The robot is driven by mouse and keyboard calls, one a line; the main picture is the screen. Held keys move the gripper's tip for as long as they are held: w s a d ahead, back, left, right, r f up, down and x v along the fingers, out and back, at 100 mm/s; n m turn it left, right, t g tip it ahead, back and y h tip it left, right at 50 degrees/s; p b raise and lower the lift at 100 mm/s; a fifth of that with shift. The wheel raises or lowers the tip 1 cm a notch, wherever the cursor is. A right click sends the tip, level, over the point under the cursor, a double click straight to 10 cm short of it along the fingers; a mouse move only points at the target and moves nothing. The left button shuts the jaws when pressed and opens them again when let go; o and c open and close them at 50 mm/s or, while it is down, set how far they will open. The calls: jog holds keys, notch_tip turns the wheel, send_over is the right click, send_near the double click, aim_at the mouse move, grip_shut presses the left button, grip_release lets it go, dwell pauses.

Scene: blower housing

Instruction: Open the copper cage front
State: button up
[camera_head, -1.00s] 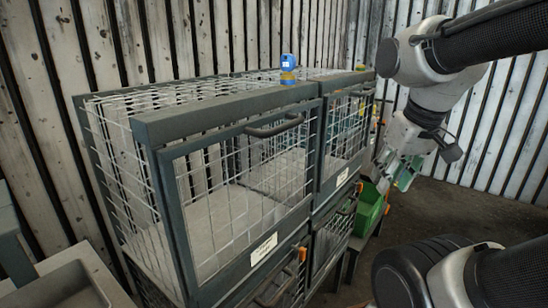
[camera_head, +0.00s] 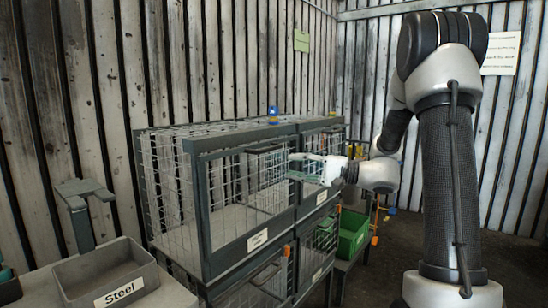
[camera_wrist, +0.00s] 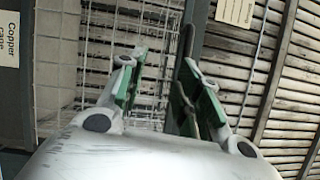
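The wire cage (camera_head: 205,262) with a dark grey frame stands left of centre in the head view. Its mesh front looks shut, with a dark handle (camera_head: 265,149) near the top edge and a white label (camera_head: 257,240) too small to read. In the wrist view a label (camera_wrist: 8,40) reading "Copper" shows at the left edge; which label this is in the head view I cannot tell. My gripper (camera_head: 296,167) points left before the upper cage fronts. In the wrist view its green-padded fingers (camera_wrist: 160,88) are apart. A dark bar (camera_wrist: 186,45) lies near the right finger; contact is unclear.
A second upper cage with its own label (camera_head: 322,197) adjoins on the right, with more cages below. A blue-yellow object (camera_head: 273,114) sits on top. A green bin (camera_head: 353,232) stands at right. A grey bin marked Steel (camera_head: 105,276) stands at front left.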

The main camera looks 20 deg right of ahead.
aim_at(270, 149)
jog(key=shift+n+t+y, duration=0.5)
jog(key=shift+n, duration=0.4)
jog(key=w+a+r, duration=0.1)
jog(key=a, duration=0.1)
jog(key=w+a+r, duration=0.3)
jog(key=a, duration=0.1)
jog(key=shift+w+a+r, duration=0.2)
jog(key=shift+a+r, duration=0.1)
jog(key=shift+a, duration=0.05)
jog(key=shift+c, duration=0.4)
grip_shut()
